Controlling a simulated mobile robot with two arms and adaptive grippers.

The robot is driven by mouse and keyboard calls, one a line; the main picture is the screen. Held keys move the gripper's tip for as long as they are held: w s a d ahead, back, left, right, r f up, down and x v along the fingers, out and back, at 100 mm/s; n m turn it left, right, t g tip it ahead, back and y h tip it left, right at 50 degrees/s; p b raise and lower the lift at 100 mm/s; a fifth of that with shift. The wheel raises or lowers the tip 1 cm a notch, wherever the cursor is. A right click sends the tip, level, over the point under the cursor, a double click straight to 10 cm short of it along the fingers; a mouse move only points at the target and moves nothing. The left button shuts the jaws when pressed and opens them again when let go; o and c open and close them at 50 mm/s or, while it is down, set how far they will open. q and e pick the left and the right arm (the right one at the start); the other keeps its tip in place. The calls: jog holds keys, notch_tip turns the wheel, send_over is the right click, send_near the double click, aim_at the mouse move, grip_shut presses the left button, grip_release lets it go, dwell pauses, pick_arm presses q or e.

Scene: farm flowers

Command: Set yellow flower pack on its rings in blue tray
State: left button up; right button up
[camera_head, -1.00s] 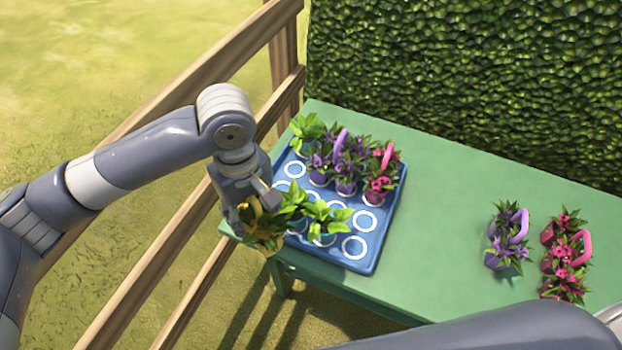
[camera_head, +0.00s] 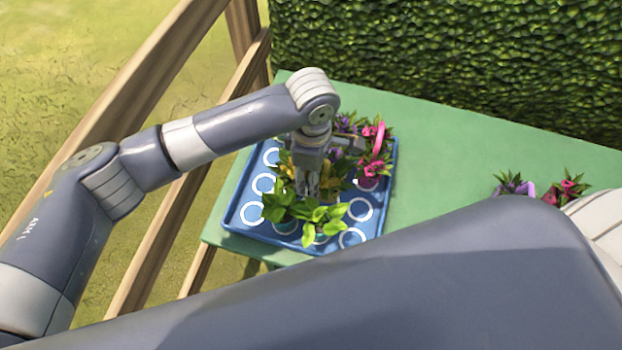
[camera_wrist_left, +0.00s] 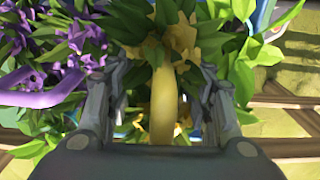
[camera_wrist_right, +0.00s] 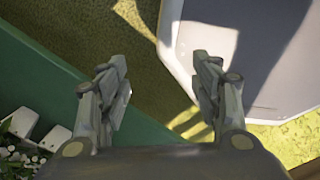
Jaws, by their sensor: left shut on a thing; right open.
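My left gripper (camera_head: 308,188) is over the middle of the blue tray (camera_head: 232,222), shut on the yellow handle (camera_wrist_left: 163,100) of the yellow flower pack (camera_head: 334,166). Yellow blooms and dark leaves show beyond the handle in the left wrist view. The pack's base is hidden, so I cannot tell whether it touches the tray. Several white rings (camera_head: 250,212) are bare at the tray's left and front. My right gripper (camera_wrist_right: 160,95) is open and empty; its arm crosses the front of the head view.
A green leafy pack (camera_head: 305,212) sits at the tray's front. Purple flowers (camera_head: 348,122) and a pink pack (camera_head: 378,150) stand at its back right. Another purple pack (camera_head: 512,186) and pink pack (camera_head: 567,188) are on the green table (camera_head: 450,150). Hedge and fence stand behind.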

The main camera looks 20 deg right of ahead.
pick_arm(q)
notch_tip(320, 180, down, 3)
jog(key=shift+f, duration=0.35)
pick_arm(e)
jog(key=shift+w+a+r, duration=0.1)
jog(key=shift+w+a, duration=0.1)
jog(key=shift+w, duration=0.25)
jog(key=shift+w+a, duration=0.15)
jog(key=shift+w, duration=0.3)
pick_arm(q)
jog(key=o, duration=1)
jog(key=shift+f, duration=0.1)
jog(key=shift+c, duration=0.2)
pick_arm(e)
jog(key=shift+s, duration=0.15)
jog(key=shift+s, duration=0.15)
pick_arm(q)
notch_tip(320, 180, up, 12)
jog(key=shift+r+b, duration=0.15)
jog(key=shift+b, duration=0.2)
pick_arm(e)
jog(key=shift+d+f, duration=0.25)
jog(key=shift+f, duration=0.15)
